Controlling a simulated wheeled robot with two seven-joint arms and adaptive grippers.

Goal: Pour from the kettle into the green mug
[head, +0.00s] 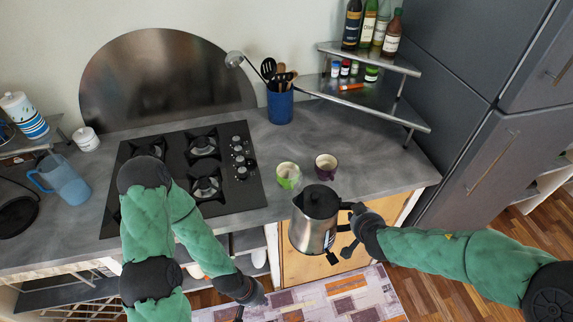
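The green mug (288,175) stands upright on the counter, right of the stove and near the front edge. The kettle (314,226), silver with a black lid, is held upright in front of the counter edge, just below and right of the green mug in the head view. My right gripper (344,228) is shut on the kettle's handle side; the handle is partly hidden by the fingers. My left gripper (253,307) hangs low in front of the counter, above the rug. Its fingers look apart and hold nothing; the tips are partly cut off by the frame's bottom edge.
A dark purple mug (326,165) stands close right of the green mug. Behind are a blue utensil pot (280,106) and a corner shelf (372,96) with bottles and jars. The gas stove (226,188) lies left; a blue pitcher (66,181) stands further left.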

